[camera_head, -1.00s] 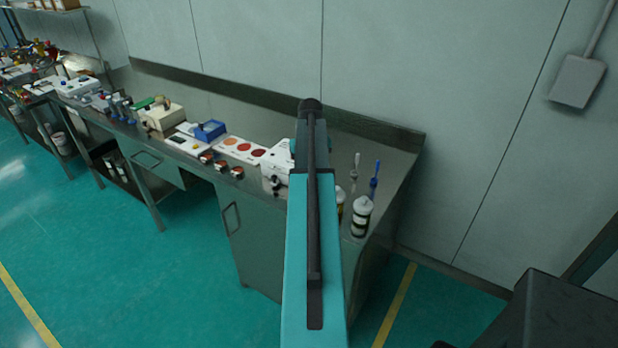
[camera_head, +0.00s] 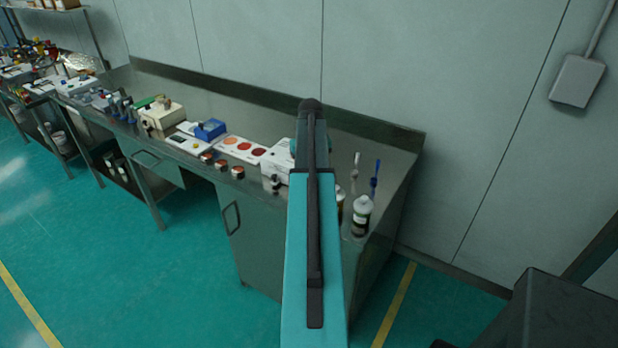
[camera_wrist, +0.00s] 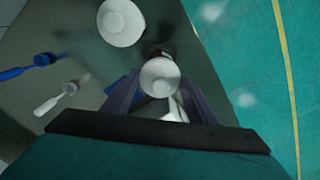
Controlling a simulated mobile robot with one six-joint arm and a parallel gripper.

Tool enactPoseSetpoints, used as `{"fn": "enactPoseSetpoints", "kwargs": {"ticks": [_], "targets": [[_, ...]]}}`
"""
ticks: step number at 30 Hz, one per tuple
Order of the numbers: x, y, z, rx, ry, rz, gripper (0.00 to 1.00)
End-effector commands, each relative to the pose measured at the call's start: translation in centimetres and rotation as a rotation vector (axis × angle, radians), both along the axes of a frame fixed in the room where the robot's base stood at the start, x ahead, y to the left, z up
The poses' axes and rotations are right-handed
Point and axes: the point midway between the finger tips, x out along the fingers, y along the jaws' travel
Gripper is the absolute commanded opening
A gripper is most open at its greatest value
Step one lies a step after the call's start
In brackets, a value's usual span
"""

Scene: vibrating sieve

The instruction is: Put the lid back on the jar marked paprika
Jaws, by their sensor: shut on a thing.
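In the wrist view my gripper (camera_wrist: 160,88) is shut with a white round piece (camera_wrist: 160,77) between its fingers. I cannot tell whether this piece is the lid or the top of a container. In the head view my arm hides the gripper. Small jars with reddish tops or contents (camera_head: 222,165) stand along the bench's front edge, left of my arm. Their labels are too small to read, so I cannot tell which is marked paprika.
A white-topped bottle (camera_head: 362,215) stands near the bench's right end, with another partly hidden behind my arm. A blue-handled brush (camera_head: 375,178) and a white one (camera_head: 355,165) are behind them. A white device (camera_head: 277,160) and a card with coloured circles (camera_head: 243,150) lie left.

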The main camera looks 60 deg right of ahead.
Motion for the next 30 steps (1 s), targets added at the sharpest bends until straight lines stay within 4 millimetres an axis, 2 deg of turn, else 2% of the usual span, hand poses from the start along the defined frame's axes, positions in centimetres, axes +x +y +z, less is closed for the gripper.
{"fn": "enactPoseSetpoints", "kwargs": {"ticks": [29, 30], "targets": [[-0.02, -0.02, -0.06, 0.000, 0.000, 0.000, 0.32], [-0.03, -0.03, -0.06, 0.000, 0.000, -0.001, 0.54]]}}
